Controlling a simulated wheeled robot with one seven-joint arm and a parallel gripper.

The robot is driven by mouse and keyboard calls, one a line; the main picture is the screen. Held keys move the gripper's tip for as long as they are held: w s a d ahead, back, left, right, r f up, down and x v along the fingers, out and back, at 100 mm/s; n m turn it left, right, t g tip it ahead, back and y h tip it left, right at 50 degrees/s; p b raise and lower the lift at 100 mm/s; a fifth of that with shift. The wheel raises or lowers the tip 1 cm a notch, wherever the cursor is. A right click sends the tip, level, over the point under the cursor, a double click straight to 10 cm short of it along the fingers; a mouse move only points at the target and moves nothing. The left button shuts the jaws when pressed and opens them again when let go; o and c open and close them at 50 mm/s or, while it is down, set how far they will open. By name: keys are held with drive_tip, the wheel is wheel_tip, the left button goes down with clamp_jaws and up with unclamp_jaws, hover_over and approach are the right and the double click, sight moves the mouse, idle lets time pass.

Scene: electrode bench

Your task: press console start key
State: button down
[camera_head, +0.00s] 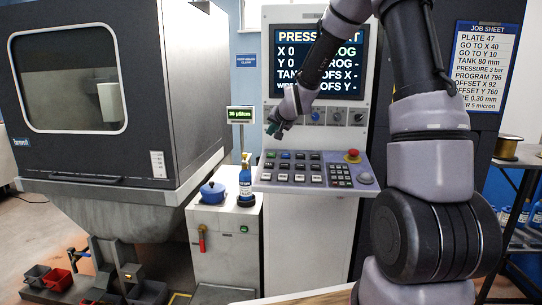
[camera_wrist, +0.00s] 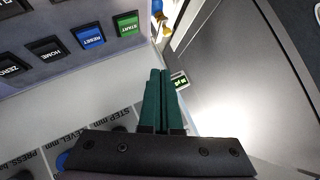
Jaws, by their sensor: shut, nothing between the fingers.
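The start key is a green key labelled START (camera_wrist: 127,24) in the wrist view, at the end of a row beside the blue RESET key (camera_wrist: 89,35). In the head view the start key (camera_head: 270,155) is small, at the left end of the console panel's (camera_head: 262,184) back row. My gripper (camera_head: 272,131) is shut and empty, with green fingers, above and behind the panel's left end. In the wrist view the fingertips (camera_wrist: 160,72) appear beside the start key and apart from it; the exact gap cannot be told.
Black HOME (camera_wrist: 45,49) and ZERO (camera_wrist: 12,70) keys continue the row. A red emergency button (camera_head: 352,155) sits at the panel's right. A blue bottle (camera_head: 245,178) and blue pot (camera_head: 212,192) stand on a cabinet left of the panel. Knobs (camera_head: 337,118) line the console face behind.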

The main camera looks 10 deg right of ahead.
sight(268, 152)
drive_tip(key=shift+w+d+f, duration=0.1)
drive_tip(key=shift+w+f, duration=0.1)
drive_tip(key=shift+f, duration=0.85)
drive_tip(key=shift+w+d+f, duration=0.1)
drive_tip(key=shift+w+f, duration=0.15)
drive_tip(key=shift+f, duration=0.75)
drive_tip(key=shift+w+f, duration=0.2)
drive_tip(key=shift+f, duration=0.85)
drive_tip(key=shift+f, duration=0.1)
drive_tip(key=shift+f, duration=0.3)
drive_tip(key=shift+w+d+f, duration=0.1)
drive_tip(key=shift+w+f, duration=0.05)
drive_tip(key=shift+f, duration=0.25)
drive_tip(key=shift+r, duration=0.1)
drive_tip(key=shift+s+r, duration=0.2)
drive_tip(key=shift+r, duration=0.5)
drive_tip(key=shift+r, duration=0.1)
drive_tip(key=shift+s+a+r, duration=0.1)
drive_tip(key=shift+s+r, duration=0.05)
drive_tip(key=shift+r, duration=0.65)
drive_tip(key=shift+s+a+r, duration=0.1)
drive_tip(key=shift+s+r, duration=0.05)
drive_tip(key=shift+r, duration=0.6)
drive_tip(key=shift+s+a+r, duration=0.1)
drive_tip(key=shift+s+r, duration=0.05)
drive_tip(key=shift+r, duration=0.65)
drive_tip(key=shift+d+r, duration=0.1)
